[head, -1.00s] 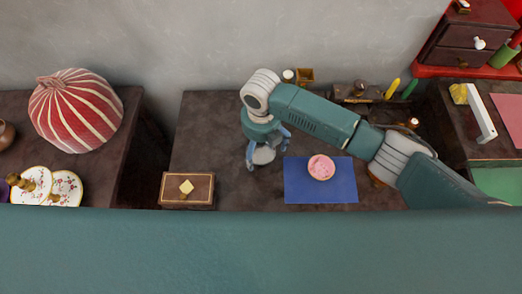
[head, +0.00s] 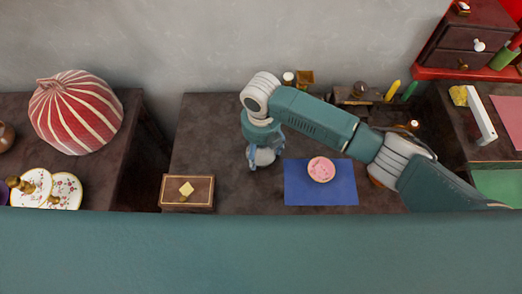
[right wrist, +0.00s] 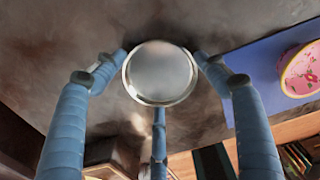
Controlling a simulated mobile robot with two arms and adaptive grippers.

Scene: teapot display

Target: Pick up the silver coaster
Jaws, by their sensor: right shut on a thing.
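The silver coaster (right wrist: 160,72) is a round, shiny disc with a raised rim, seen in the right wrist view. My right gripper (right wrist: 160,80) has its blue fingers shut around the coaster's edge, two at the sides and one at the lower edge. In the head view, my right gripper (head: 263,160) is low over the dark middle table, left of the blue mat. The coaster (head: 264,157) is partly hidden there between the fingers. I cannot tell whether it still touches the table. My left gripper is not in view.
A blue mat (head: 320,198) with a pink round coaster (head: 321,169) lies to the right. A brown box (head: 187,204) with a yellow top piece stands front left. A red striped dome (head: 76,112) and floral plates (head: 66,190) are on the left table.

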